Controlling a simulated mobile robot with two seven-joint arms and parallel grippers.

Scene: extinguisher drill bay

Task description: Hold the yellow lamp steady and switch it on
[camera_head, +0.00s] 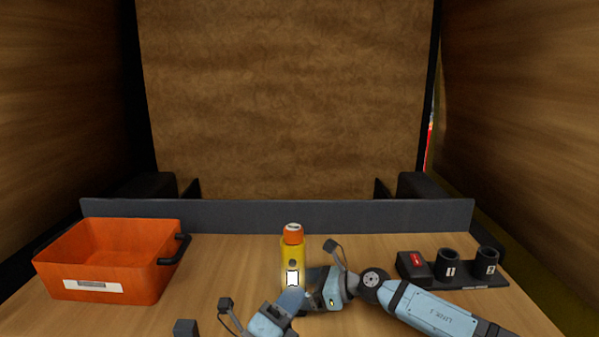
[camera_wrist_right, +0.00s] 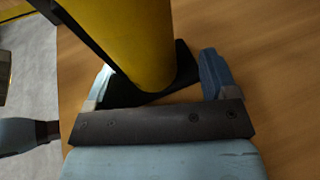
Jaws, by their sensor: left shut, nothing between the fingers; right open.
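The yellow lamp (camera_head: 291,249) with an orange cap stands upright on the table, near the middle. It has a dark round spot on its front, and a bright white square framed in black shows below that. My left gripper (camera_head: 291,299) is shut and empty, low in front of the lamp; I cannot tell whether it touches. My right gripper (camera_head: 316,284) is open beside the lamp's lower part. In the right wrist view, the lamp's yellow body (camera_wrist_right: 138,42) stands between its spread fingers (camera_wrist_right: 160,80). The lamp's lower front is partly hidden by the grippers.
An orange bin (camera_head: 62,269) with a white label stands at the left. A black holder with two cups (camera_head: 448,265) and a dark block with a red label (camera_head: 411,264) are at the right. A grey ledge (camera_head: 240,215) closes the back. The table between bin and lamp is clear.

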